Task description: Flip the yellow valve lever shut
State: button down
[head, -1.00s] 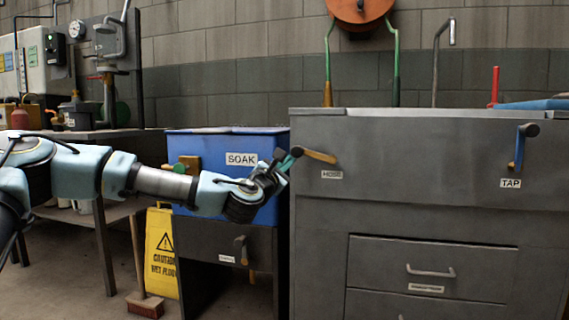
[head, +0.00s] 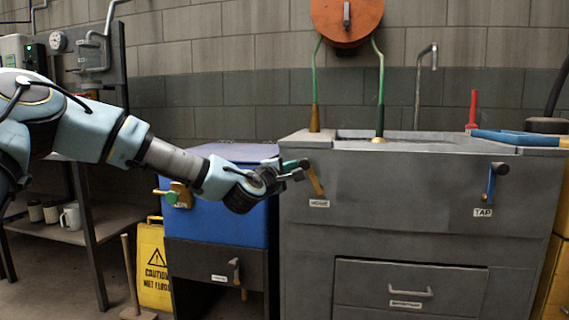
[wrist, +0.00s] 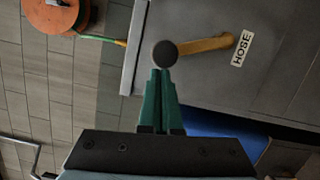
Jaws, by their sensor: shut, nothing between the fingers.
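The yellow valve lever (head: 316,183) is on the upper left of the grey cabinet front, with a dark round pivot. It slants steeply down and slightly right, its free end just above the HOSE label (head: 319,203). In the wrist view the yellow lever (wrist: 205,45) runs from the black pivot knob (wrist: 165,53) toward the HOSE label (wrist: 242,48). My gripper (head: 300,166) is shut and empty at the lever's pivot end. In the wrist view my gripper's green fingertips (wrist: 162,74) lie right by the knob; whether they touch it I cannot tell.
A blue tub (head: 222,222) stands left of the grey cabinet (head: 400,210), below my arm. A blue lever (head: 491,184) above a TAP label is at the right of the cabinet. A yellow caution sign (head: 154,268) and a broom stand on the floor.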

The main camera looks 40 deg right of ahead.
aim_at(306, 159)
jog(key=shift+s+d+r+m+y+p, duration=0.2)
jog(key=shift+s+d+r+m+p, duration=0.15)
jog(key=shift+s+m+p, duration=0.3)
jog(key=shift+s+d+r+m+y+p, duration=0.2)
jog(key=shift+s+d+r+m+p, duration=0.25)
jog(key=shift+m, duration=0.45)
jog(key=shift+s+d+r+m+y+p, duration=0.2)
jog(key=shift+s+d+r+m+p, duration=0.1)
jog(key=shift+s+m+p, duration=0.4)
jog(key=shift+w, duration=0.1)
